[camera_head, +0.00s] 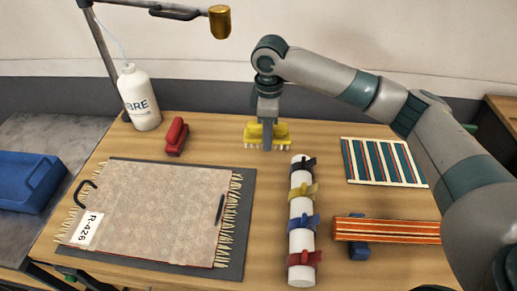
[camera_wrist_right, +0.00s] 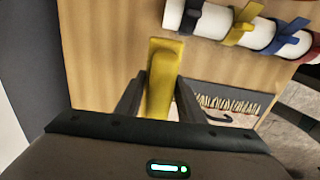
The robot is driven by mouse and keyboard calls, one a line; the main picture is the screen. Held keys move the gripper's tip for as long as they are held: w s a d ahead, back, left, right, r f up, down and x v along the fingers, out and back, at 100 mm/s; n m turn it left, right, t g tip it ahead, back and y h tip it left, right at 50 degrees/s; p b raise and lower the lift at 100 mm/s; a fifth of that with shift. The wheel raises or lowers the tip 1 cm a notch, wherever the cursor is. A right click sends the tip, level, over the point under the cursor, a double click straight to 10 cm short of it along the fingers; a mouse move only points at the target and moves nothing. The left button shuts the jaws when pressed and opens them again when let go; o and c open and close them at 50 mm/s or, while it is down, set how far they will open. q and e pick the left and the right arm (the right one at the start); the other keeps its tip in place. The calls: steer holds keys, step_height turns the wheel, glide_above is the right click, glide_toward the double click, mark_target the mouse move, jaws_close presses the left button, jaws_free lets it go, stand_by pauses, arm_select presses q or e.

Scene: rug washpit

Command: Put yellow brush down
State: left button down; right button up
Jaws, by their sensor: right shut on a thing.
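The yellow brush (camera_head: 281,133) has pale bristles pointing down and is at the back middle of the wooden table. My right gripper (camera_head: 267,143) comes down on it from above and is shut on it. In the right wrist view the yellow brush (camera_wrist_right: 163,75) sits between the two dark fingers of my right gripper (camera_wrist_right: 160,97). The bristles are at or just above the table top; I cannot tell whether they touch. My left gripper is not in view.
A white roll with coloured straps (camera_head: 302,235) lies in front of the brush. A rug (camera_head: 150,210) on a grey mat is at the left, with a red brush (camera_head: 176,136) and white bottle (camera_head: 139,98) behind. A striped mat (camera_head: 384,162) and orange striped piece (camera_head: 385,230) are at right.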

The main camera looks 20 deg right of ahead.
steer(key=shift+s+d+r, duration=0.1)
steer(key=shift+d+r, duration=0.15)
steer(key=shift+d, duration=0.3)
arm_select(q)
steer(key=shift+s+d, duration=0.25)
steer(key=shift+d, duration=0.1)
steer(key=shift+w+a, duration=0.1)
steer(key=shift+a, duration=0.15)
arm_select(e)
steer(key=shift+a, duration=0.15)
